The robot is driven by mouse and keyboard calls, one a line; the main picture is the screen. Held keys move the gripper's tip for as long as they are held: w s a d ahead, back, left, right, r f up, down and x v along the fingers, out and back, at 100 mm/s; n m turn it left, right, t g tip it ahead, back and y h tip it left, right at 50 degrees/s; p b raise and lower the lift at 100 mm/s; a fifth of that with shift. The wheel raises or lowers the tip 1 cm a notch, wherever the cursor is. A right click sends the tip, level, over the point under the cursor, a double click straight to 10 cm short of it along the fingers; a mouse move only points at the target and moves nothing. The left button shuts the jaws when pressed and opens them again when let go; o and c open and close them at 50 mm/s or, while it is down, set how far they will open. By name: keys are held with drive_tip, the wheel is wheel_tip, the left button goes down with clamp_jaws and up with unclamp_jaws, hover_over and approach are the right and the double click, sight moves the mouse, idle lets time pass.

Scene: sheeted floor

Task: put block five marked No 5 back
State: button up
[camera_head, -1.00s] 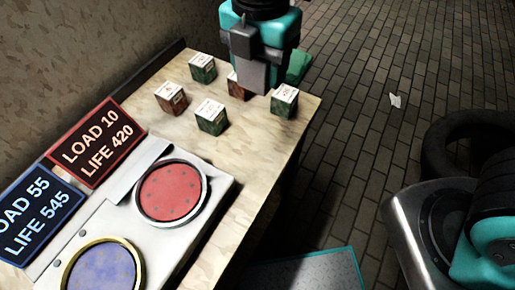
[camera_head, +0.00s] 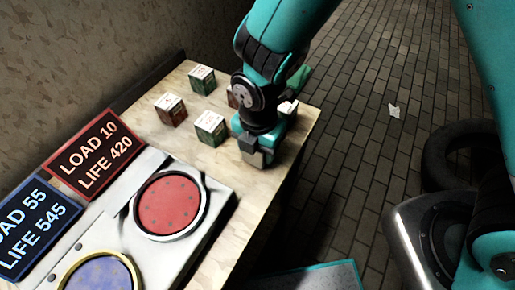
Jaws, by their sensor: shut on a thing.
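Several small marked blocks stand on the pale tabletop (camera_head: 178,146). There is a green one at the back (camera_head: 203,80), a brown one on the left (camera_head: 171,109) and a green one in front (camera_head: 209,128). A brown block (camera_head: 232,97) and another block (camera_head: 288,107) are partly hidden behind my arm. Their markings are too small to read, so I cannot tell which is No 5. My gripper (camera_head: 258,157) points down over the table's right part, right of the front green block. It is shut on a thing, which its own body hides.
A white panel holds a red round plate (camera_head: 170,204) and a blue one (camera_head: 100,275). A red sign (camera_head: 96,152) and a blue sign (camera_head: 36,226) stand to the left. A green object (camera_head: 299,76) shows behind my arm. A tyre (camera_head: 448,155) lies on the floor at right.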

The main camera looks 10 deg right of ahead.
drive_tip(key=shift+f, duration=0.55)
drive_tip(key=o, duration=1.2)
drive_tip(key=shift+f, duration=0.1)
wheel_tip(320, 180, up, 12)
drive_tip(key=shift+r, duration=0.15)
drive_tip(key=s+d+r+m+y, duration=0.2)
drive_tip(key=s+d+r+m, duration=0.2)
drive_tip(key=m, duration=0.6)
drive_tip(key=s+d+r+m+y, duration=0.2)
drive_tip(key=s+d+r+m, duration=0.3)
drive_tip(key=m, duration=0.6)
wheel_tip(320, 180, up, 3)
drive_tip(key=shift+s+d+f, duration=0.2)
drive_tip(key=shift+s+d, duration=0.1)
drive_tip(key=shift+s, duration=0.4)
